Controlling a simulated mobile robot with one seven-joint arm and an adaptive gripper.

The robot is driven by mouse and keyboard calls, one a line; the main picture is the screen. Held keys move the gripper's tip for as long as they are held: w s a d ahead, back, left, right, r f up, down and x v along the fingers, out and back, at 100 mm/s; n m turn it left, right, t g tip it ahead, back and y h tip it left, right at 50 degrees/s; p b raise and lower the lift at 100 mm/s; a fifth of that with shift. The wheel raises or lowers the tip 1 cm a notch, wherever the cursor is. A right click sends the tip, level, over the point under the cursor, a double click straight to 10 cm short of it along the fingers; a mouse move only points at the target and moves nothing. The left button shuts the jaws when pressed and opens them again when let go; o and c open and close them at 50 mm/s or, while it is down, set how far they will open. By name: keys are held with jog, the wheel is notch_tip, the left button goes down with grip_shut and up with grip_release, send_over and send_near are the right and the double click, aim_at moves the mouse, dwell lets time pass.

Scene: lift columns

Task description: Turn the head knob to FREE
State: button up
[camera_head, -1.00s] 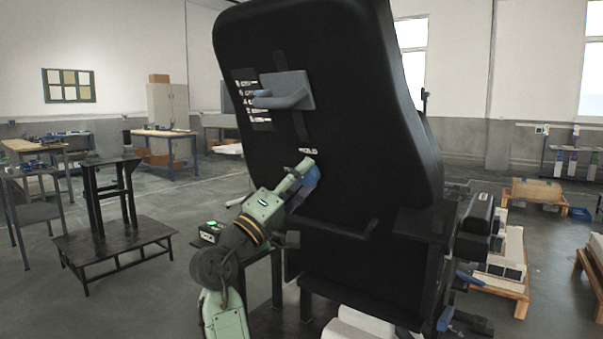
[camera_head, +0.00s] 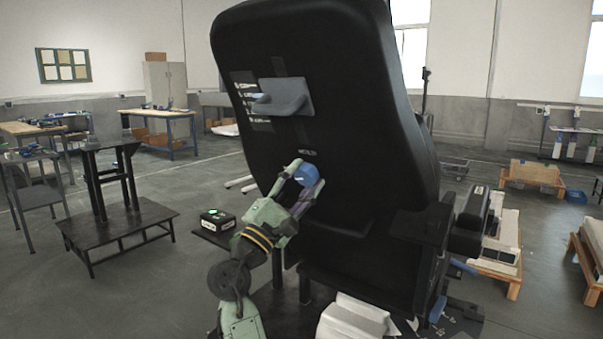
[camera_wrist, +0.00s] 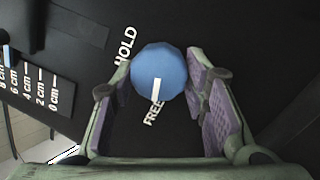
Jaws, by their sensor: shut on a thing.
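The head knob (camera_head: 306,174) is a blue round knob on the black back of the tall padded panel (camera_head: 350,90). It also shows in the wrist view (camera_wrist: 158,66), with a white pointer line (camera_wrist: 157,89) directed at the printed word FREE (camera_wrist: 152,112). The word HOLD (camera_wrist: 125,46) is printed up and left of the knob. My gripper (camera_head: 308,176) is shut on the knob, with a finger on either side, as the wrist view (camera_wrist: 158,72) also shows. The exact finger contact is hard to see.
A grey bracket with a handle (camera_head: 285,95) sits above the knob, beside a printed centimetre scale (camera_wrist: 40,88). A small black box with a green light (camera_head: 217,220) stands on a low table left of my arm.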

jog(key=shift+n+p, duration=0.3)
jog(key=shift+n, duration=0.4)
jog(key=o, duration=1.1)
jog(key=v, duration=1.2)
jog(key=shift+d, duration=0.1)
